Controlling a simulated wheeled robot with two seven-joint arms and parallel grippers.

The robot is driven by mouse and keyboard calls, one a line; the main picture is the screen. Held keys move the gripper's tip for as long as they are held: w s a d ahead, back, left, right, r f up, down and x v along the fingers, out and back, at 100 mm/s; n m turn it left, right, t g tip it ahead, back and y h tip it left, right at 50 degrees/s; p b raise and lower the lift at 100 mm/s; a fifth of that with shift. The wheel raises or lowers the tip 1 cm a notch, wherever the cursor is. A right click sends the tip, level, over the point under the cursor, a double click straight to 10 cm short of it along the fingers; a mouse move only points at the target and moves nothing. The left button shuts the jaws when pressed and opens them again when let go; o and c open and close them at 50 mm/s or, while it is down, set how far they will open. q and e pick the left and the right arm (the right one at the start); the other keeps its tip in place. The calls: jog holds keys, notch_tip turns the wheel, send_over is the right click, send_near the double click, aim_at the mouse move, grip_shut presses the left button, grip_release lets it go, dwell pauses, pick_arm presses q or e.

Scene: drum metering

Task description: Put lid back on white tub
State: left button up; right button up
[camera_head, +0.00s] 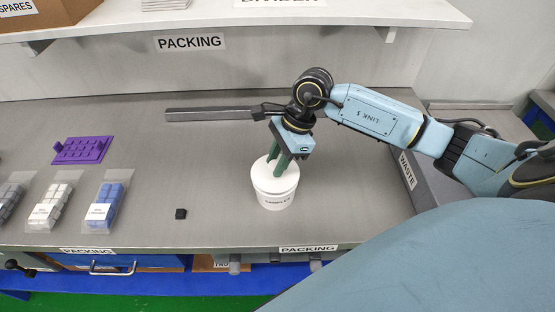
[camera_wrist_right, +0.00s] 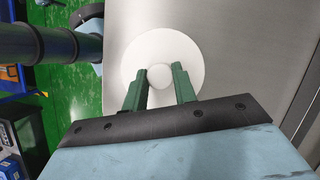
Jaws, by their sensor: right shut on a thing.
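The white tub (camera_head: 274,198), with a printed label on its front, stands upright on the grey bench. Its round white lid (camera_head: 262,176) is at the tub's top; whether it is fully seated I cannot tell. My right gripper (camera_head: 279,168) points down from above, its green fingers shut on the lid's knob. In the right wrist view the lid (camera_wrist_right: 168,45) is a white disc with the round knob (camera_wrist_right: 160,75) between the fingertips. The lid hides the tub's inside. My left gripper is not in view.
Further left are a purple pegged plate (camera_head: 82,150) and bags of blue (camera_head: 106,205), white and grey blocks. A grey bar (camera_head: 210,114) shows behind the gripper. The waste area (camera_head: 408,170) is at right.

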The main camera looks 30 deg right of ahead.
jog(key=shift+f+b, duration=0.2)
jog(key=shift+b, duration=0.7)
dwell(1.8)
jog(key=o, duration=1.1)
jog(key=o, duration=0.5)
jog(key=shift+c, duration=0.2)
jog(key=shift+r, duration=0.1)
jog(key=shift+r+p, duration=1.9)
jog(key=shift+r, duration=1.55)
